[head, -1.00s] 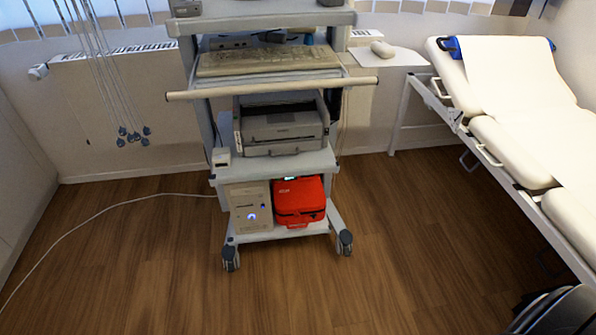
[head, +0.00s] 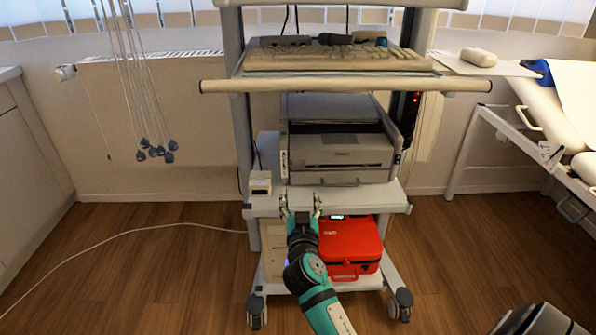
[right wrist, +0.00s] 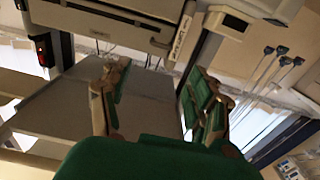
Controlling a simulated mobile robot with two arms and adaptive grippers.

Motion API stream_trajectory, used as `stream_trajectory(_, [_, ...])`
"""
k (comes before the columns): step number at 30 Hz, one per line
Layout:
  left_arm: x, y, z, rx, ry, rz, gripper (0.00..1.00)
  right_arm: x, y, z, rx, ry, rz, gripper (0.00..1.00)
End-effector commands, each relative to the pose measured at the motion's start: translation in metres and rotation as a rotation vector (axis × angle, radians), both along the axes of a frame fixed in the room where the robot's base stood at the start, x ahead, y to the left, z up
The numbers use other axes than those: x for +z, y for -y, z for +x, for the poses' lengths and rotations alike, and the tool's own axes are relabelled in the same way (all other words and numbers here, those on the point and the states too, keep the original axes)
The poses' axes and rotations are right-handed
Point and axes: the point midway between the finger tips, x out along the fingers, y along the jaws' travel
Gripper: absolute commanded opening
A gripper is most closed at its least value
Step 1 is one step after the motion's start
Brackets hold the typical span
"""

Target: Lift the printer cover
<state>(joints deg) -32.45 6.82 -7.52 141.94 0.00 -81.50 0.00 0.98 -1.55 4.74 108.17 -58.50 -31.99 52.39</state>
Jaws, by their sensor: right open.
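The grey printer (head: 341,152) sits on the middle shelf of the white cart in the head view. Its flat top cover (head: 333,107) looks closed, under the keyboard shelf. My right gripper (head: 301,200) is at the shelf's front edge, below and left of the printer's front, with its fingers open and empty. In the right wrist view the open fingers of my right gripper (right wrist: 155,90) point toward the shelf, and the lower part of the printer (right wrist: 105,18) shows at the top. I see no contact between gripper and printer. My left gripper is not in view.
A keyboard (head: 340,57) lies on the shelf above, behind a front handle bar (head: 345,86). A small white box (head: 260,183) stands left of the printer. A red case (head: 350,247) sits below. The floor left of the cart is clear apart from a white cable.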

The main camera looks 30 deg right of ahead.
Motion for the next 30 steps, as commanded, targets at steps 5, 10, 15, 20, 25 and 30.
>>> stream_trajectory(5, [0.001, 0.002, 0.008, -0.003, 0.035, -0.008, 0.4, 0.001, 0.022, 0.035, 0.0, 0.0, -0.004, 0.61])
stream_trajectory(10, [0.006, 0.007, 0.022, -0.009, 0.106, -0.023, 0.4, 0.0, 0.041, 0.067, 0.001, -0.001, -0.004, 0.61])
stream_trajectory(15, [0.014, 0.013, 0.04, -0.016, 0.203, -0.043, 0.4, -0.001, 0.059, 0.096, 0.0, -0.002, -0.003, 0.61])
stream_trajectory(20, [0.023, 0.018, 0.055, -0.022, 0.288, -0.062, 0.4, -0.001, 0.07, 0.115, 0.0, -0.002, -0.003, 0.61])
stream_trajectory(25, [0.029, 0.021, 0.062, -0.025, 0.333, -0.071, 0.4, -0.001, 0.075, 0.123, 0.002, -0.003, -0.002, 0.61])
stream_trajectory(30, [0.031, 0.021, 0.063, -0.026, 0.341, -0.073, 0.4, -0.001, 0.076, 0.124, 0.002, -0.003, -0.001, 0.61])
